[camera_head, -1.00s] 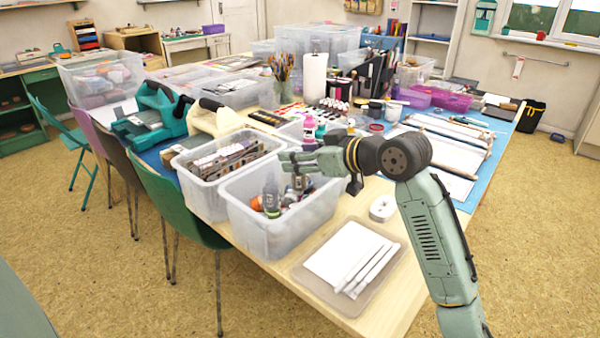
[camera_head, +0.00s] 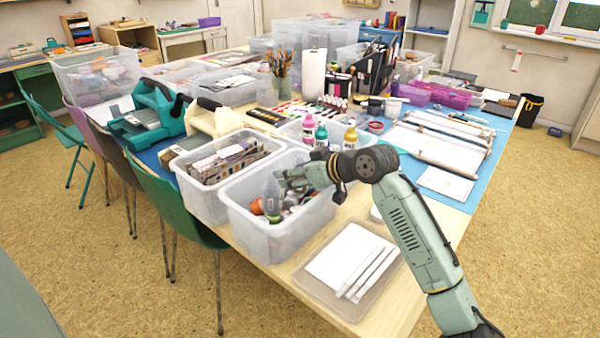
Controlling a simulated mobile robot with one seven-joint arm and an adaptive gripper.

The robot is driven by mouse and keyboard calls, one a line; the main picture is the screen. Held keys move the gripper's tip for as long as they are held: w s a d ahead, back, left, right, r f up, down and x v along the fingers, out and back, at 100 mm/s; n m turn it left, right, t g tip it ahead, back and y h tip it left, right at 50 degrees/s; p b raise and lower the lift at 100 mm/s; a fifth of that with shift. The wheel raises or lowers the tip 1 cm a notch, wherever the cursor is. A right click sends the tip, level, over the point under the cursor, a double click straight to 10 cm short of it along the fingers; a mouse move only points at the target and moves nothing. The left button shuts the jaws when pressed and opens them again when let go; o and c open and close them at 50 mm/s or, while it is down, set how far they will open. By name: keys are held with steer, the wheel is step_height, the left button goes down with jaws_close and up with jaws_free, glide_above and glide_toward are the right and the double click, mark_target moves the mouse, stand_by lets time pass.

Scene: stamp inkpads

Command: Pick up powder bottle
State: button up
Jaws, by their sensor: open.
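Several bottles and small items lie in the clear plastic bin (camera_head: 275,241) at the table's front. One upright bottle (camera_head: 272,207), greyish and translucent above and green lower down, stands at the bin's left side; it may be the powder bottle, but I cannot read a label. My gripper (camera_head: 279,181) is open and reaches into the bin from the right, its fingertips pointing left, close to this bottle's upper part. I cannot tell whether the fingers touch it. My gripper and wrist hide the contents at the bin's right.
A second clear bin (camera_head: 203,202) with boxes stands left of it. Pink, teal and yellow bottles (camera_head: 321,136) stand behind my gripper. A shallow tray (camera_head: 318,297) with white sheets and rods lies in front. A green chair (camera_head: 180,215) stands at the left.

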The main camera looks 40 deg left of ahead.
steer(key=shift+a+f, duration=0.35)
steer(key=shift+a, duration=0.15)
steer(key=shift+c, duration=0.5)
jaws_close()
